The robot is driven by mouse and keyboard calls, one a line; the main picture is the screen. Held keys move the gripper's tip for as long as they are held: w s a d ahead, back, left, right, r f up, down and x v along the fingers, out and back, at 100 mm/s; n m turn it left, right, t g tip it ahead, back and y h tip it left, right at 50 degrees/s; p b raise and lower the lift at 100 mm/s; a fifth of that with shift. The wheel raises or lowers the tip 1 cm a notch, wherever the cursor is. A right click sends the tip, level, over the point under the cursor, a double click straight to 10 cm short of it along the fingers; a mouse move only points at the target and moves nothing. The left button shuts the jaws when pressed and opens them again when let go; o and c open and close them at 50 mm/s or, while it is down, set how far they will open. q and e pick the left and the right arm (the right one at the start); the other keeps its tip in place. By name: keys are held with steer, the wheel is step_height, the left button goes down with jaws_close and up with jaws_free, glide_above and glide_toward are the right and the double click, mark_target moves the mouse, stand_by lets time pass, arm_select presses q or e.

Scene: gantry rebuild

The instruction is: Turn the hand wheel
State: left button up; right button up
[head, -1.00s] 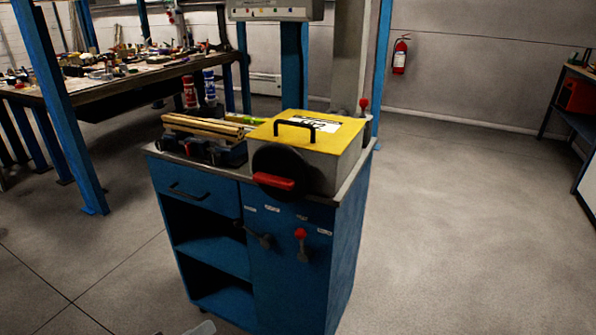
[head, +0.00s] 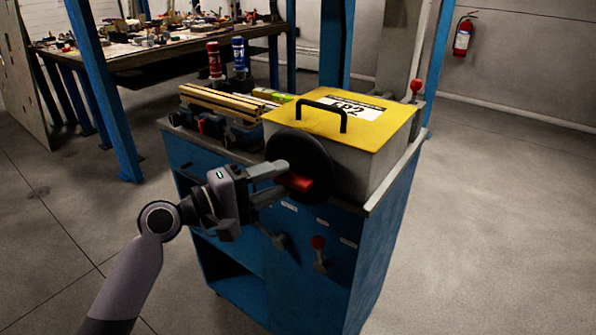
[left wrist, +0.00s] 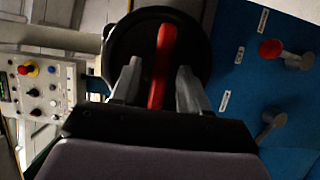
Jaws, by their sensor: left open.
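The hand wheel (head: 311,155) is a black disc with a red handle bar (head: 299,183). It sits on the front of a grey box with a yellow lid (head: 340,122) on the blue cabinet. My left gripper (head: 275,181) is open in front of the wheel, its fingers reaching toward the red handle. In the left wrist view, the red handle (left wrist: 161,65) stands upright between the two open fingers (left wrist: 158,88), with a gap on each side. The wheel (left wrist: 120,45) lies behind it. Part of the wheel is hidden by my gripper. My right gripper is not in view.
The blue cabinet (head: 375,235) has a red-knobbed lever (head: 318,243) and a grey lever (head: 276,238) below the wheel. A vise with wooden strips (head: 222,100) and two spray cans stand left of the box. Open floor lies to the right.

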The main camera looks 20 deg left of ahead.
mark_target(295, 170)
arm_select(q)
steer(key=shift+x, duration=2.25)
jaws_close()
